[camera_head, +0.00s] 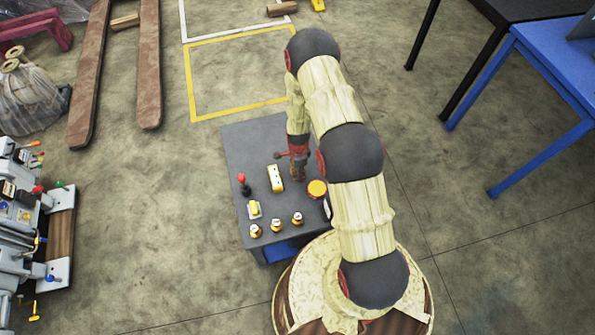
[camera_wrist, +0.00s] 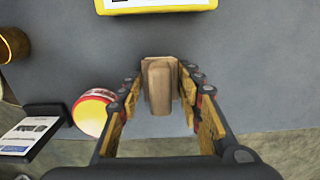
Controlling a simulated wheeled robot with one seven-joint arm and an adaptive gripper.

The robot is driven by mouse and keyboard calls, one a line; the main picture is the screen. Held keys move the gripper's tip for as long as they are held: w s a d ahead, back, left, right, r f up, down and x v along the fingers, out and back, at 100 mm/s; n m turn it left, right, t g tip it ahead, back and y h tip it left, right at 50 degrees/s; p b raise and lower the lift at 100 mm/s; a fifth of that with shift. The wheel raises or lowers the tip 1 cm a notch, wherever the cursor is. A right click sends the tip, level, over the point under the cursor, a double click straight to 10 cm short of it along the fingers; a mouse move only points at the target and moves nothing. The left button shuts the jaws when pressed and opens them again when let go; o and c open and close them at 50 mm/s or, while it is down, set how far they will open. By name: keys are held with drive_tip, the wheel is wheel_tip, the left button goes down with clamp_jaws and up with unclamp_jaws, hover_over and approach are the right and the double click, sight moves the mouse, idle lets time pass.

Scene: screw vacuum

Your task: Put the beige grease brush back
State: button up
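My gripper (camera_wrist: 161,82) points down over the grey top of a small cart (camera_head: 252,146). It also shows in the head view (camera_head: 298,166), above the far right part of the cart top. A beige-brown block-like thing, which looks like the beige grease brush (camera_wrist: 158,88), is between the fingertips in the wrist view. The fingertips close in on both its sides with no clear gap. Its lower end is hidden, so I cannot tell whether it touches the cart top.
A blue table (camera_head: 556,72) is at the right. Machinery (camera_head: 22,215) is at the left.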

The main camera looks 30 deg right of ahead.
drive_tip(key=o, duration=0.3)
wheel_tip(320, 180, up, 12)
drive_tip(key=p, duration=0.4)
drive_tip(key=a+r+n+t, duration=0.15)
drive_tip(key=r+n, duration=0.25)
drive_tip(key=r, duration=1.2)
drive_tip(key=a+r+n+t, duration=0.1)
drive_tip(key=a+r+n, duration=0.3)
drive_tip(key=r, duration=1.2)
drive_tip(key=s+a+r+n+t, duration=0.1)
drive_tip(key=s+r+n, duration=0.3)
drive_tip(key=s+r, duration=0.2)
drive_tip(key=s+a+r+n+t, duration=0.1)
drive_tip(key=s+a+r+n, duration=0.1)
drive_tip(key=s+r+n, duration=0.2)
drive_tip(key=s+a+r+n+t, duration=0.1)
drive_tip(key=s+r+n, duration=0.3)
drive_tip(key=s+r, duration=0.6)
drive_tip(key=shift+s+a+r, duration=0.1)
drive_tip(key=shift+s+a, duration=0.15)
drive_tip(key=shift+s, duration=0.6)
drive_tip(key=shift+s+a+r, duration=0.1)
drive_tip(key=shift+s+a, duration=0.15)
drive_tip(key=shift+s, duration=0.6)
